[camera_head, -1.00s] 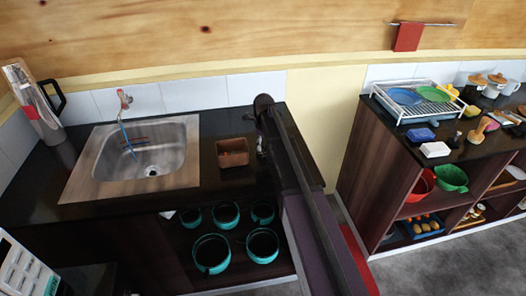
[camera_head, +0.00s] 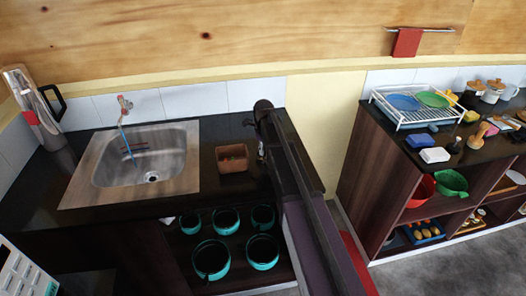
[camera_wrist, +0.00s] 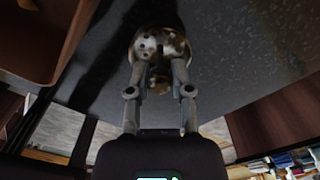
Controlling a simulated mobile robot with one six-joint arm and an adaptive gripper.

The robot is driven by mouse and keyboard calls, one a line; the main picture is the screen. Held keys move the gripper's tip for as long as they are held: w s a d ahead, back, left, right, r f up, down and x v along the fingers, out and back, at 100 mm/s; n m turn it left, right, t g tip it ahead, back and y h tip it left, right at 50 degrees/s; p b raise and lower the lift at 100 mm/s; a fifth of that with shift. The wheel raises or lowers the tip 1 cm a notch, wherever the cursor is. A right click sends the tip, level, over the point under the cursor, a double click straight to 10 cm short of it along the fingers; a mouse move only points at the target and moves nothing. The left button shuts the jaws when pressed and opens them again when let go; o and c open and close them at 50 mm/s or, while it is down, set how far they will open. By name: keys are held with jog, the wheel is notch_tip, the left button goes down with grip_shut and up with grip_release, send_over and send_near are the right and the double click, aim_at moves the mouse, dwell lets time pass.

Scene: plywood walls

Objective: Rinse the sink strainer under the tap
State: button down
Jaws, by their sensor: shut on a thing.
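The sink strainer (camera_wrist: 160,44) is a round, perforated metal piece with brownish stains, seen in the wrist view. My gripper (camera_wrist: 161,72) is shut on it, one finger on each side. In the head view my gripper (camera_head: 261,152) is small and partly hidden by my arm, to the right of the sink; the strainer cannot be made out there. I cannot tell whether the strainer touches the dark counter. The metal sink (camera_head: 172,150) is at left, with a round drain hole. The tap (camera_head: 124,103) is on the wall above it, with a thin blue line running down into the basin.
A brown square container (camera_head: 232,158) stands on the counter between sink and gripper, and shows in the wrist view (camera_wrist: 30,45). Teal pots (camera_head: 212,260) sit below. A dish rack (camera_head: 415,108) is on the right counter.

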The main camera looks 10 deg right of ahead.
jog(key=shift+r+p, duration=1.35)
jog(key=shift+r, duration=0.1)
jog(key=s+d+r+p, duration=0.1)
jog(key=s+r+p, duration=0.1)
jog(key=s, duration=1.4)
jog(key=shift+d, duration=0.4)
